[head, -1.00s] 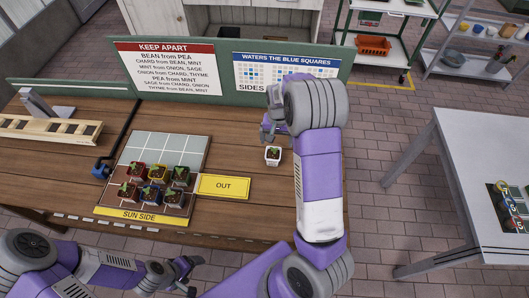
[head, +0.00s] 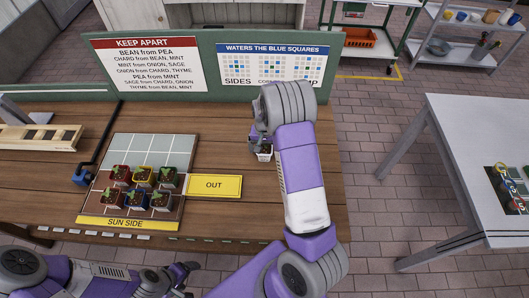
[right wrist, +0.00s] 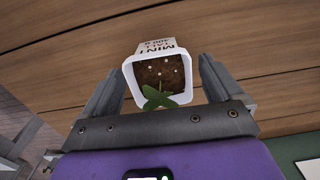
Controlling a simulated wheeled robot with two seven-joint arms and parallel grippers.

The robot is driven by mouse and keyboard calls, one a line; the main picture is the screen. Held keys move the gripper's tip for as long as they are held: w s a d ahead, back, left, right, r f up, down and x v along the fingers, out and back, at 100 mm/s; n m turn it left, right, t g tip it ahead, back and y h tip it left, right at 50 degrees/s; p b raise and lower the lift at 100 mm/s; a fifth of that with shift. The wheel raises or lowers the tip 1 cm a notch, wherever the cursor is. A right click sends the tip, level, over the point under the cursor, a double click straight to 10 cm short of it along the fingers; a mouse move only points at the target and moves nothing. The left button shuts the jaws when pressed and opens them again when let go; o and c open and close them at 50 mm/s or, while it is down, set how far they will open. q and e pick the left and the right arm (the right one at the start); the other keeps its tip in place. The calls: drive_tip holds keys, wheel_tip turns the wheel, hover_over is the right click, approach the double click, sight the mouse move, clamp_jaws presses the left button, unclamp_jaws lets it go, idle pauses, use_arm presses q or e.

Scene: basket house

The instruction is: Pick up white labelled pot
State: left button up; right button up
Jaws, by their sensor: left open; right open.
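The white labelled pot (head: 264,155) stands on the wooden table right of the OUT card, partly hidden by my right arm in the head view. In the right wrist view the white pot (right wrist: 158,72) shows dark soil, a small green seedling and a label with "MINT" on it. My right gripper (right wrist: 160,88) is open, with one finger on each side of the pot and a gap visible on each side. My left gripper (head: 188,277) is open and empty at the front edge of the table, low in the head view.
A tray grid (head: 155,150) holds several red, yellow, blue and green pots, with a yellow SUN SIDE strip (head: 125,223) along its front. A yellow OUT card (head: 214,185) lies beside it. A green board with signs (head: 275,64) stands along the back.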

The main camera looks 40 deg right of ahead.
drive_tip(key=c, duration=1.3)
